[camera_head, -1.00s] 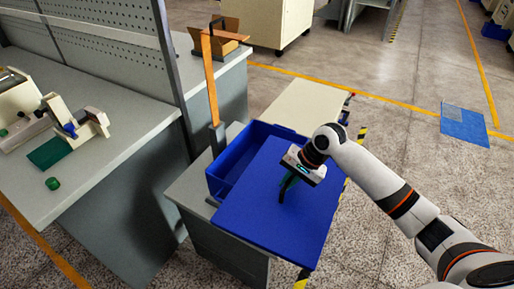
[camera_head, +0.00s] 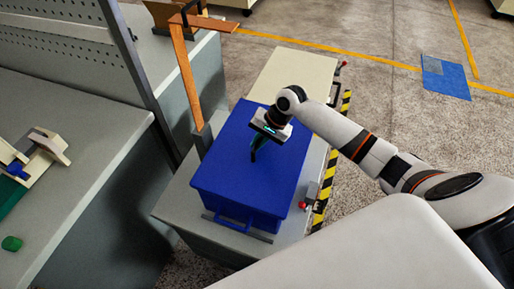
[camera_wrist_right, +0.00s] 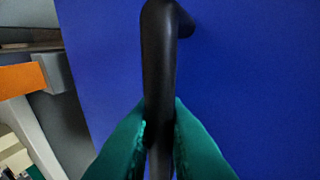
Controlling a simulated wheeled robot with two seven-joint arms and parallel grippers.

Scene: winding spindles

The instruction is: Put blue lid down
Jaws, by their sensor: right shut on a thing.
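The blue lid (camera_head: 240,165) lies over the top of the blue box (camera_head: 235,212), which stands on a grey cart or bench. The lid appears to cover the box's opening; I cannot tell whether it rests fully on the rim. My right gripper (camera_head: 255,150) is above the lid, with its green fingers shut on the lid's black handle. In the right wrist view the green fingertips (camera_wrist_right: 160,138) press both sides of the black handle (camera_wrist_right: 158,70), with the blue lid surface (camera_wrist_right: 255,85) behind. My left gripper is not in view.
An orange post (camera_head: 184,75) rises at the left of the box. A cream-coloured surface (camera_head: 293,80) lies behind it. A red button (camera_head: 303,205) sits at the right edge beside yellow-black striping. A grey workbench (camera_head: 75,150) stands at the left.

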